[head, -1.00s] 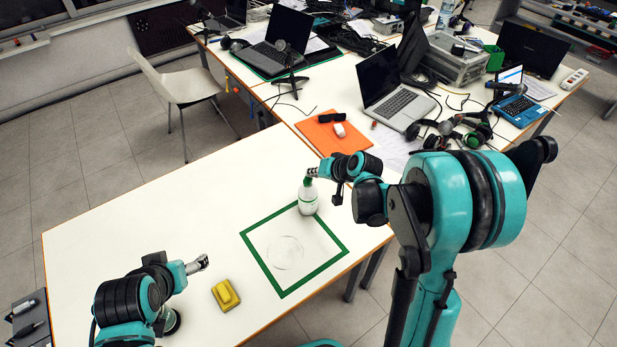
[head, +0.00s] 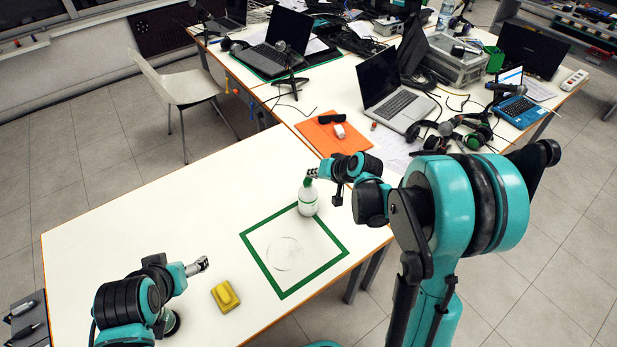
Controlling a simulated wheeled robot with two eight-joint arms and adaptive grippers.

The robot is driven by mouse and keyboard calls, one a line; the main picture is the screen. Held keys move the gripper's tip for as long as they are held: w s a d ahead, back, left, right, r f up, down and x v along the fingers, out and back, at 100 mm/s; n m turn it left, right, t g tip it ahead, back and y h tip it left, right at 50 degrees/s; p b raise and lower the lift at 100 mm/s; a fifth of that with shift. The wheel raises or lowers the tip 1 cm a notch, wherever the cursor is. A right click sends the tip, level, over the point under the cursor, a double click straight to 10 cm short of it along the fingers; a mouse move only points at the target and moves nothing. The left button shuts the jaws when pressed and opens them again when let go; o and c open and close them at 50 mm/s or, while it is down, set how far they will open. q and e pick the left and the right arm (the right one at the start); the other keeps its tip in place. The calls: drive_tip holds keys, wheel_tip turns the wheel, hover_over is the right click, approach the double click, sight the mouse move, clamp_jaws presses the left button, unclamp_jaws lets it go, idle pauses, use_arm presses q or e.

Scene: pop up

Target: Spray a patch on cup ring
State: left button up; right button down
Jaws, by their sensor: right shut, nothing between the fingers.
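A white spray bottle (head: 308,201) with a green top stands upright at the upper right corner of a green square outline (head: 262,263) on the white table. A faint cup ring (head: 285,254) lies inside the square. My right gripper (head: 314,172) is shut at the bottle's green top, with nothing between its fingers. I cannot tell if it touches the top. My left gripper (head: 201,265) is over the table, left of the square and apart from the bottle; its fingers are too small to read.
A yellow sponge-like block (head: 225,296) lies between my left gripper and the square. Behind, a second table holds laptops (head: 393,92), an orange folder (head: 328,136), headphones (head: 478,130) and cables. The white table's left part is clear. A white chair (head: 182,86) stands behind it.

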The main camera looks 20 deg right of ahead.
wheel_tip(320, 180, up, 6)
drive_tip(key=p, duration=0.4)
idle(0.4)
drive_tip(key=shift+r, duration=0.1)
idle(0.6)
drive_tip(key=s+r+n+h+b, duration=0.1)
drive_tip(key=s+r+n+h, duration=0.1)
drive_tip(key=s, duration=1)
drive_tip(key=s+a+r+n+g+h+b, duration=0.1)
drive_tip(key=s+r+h, duration=0.1)
drive_tip(key=s, duration=1.1)
drive_tip(key=shift+r+n, duration=0.2)
drive_tip(key=shift+n, duration=0.2)
